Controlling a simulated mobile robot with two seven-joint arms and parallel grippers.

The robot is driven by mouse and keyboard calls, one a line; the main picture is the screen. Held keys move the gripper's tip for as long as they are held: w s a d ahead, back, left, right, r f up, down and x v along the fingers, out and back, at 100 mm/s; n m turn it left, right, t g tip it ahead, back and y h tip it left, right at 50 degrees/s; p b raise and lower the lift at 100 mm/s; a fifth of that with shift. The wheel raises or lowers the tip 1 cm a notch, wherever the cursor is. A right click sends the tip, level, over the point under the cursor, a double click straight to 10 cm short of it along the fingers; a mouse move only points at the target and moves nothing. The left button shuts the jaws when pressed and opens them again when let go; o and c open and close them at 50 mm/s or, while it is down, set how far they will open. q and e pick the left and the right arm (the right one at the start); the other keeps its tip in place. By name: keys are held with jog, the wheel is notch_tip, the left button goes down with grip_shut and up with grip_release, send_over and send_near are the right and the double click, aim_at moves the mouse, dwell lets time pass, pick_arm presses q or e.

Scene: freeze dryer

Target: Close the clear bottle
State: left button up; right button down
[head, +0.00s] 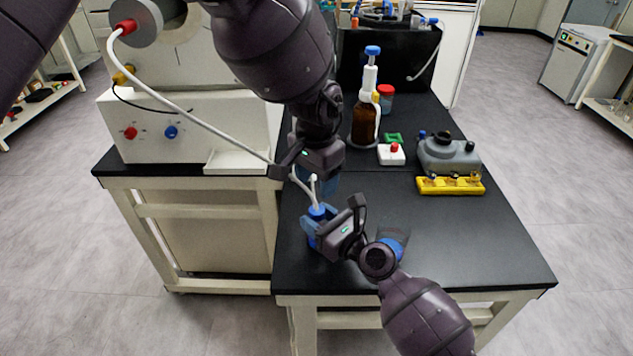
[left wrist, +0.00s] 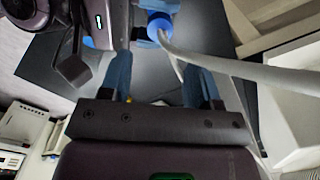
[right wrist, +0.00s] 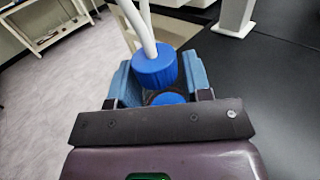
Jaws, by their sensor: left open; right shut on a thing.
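A blue cap (head: 317,211) with white tubes sits at the front left of the black bench. In the right wrist view the cap (right wrist: 155,66) is over a second blue round part (right wrist: 168,98) between my right fingers. My right gripper (head: 322,232) is shut there, apparently on the clear bottle, whose body is mostly hidden. I cannot tell whether the cap is seated. My left gripper (head: 322,184) is open and empty above and behind the cap. In the left wrist view the cap (left wrist: 159,27) is beyond the open fingers.
A white tube (head: 195,118) runs from the machine to the cap, close to my left gripper. A brown bottle (head: 366,122), a red-button device (head: 392,154), a grey container (head: 449,156) and a yellow rack (head: 450,186) stand behind. The bench's right front (head: 480,255) is clear.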

aim_at(317, 209)
pick_arm(q)
jog(key=shift+d+f, duration=0.1)
jog(key=shift+f, duration=3.9)
jog(key=c, duration=0.9)
jog(key=o, duration=1)
jog(key=shift+c, duration=0.2)
jog(key=shift+r, duration=2.3)
jog(key=shift+o, duration=0.3)
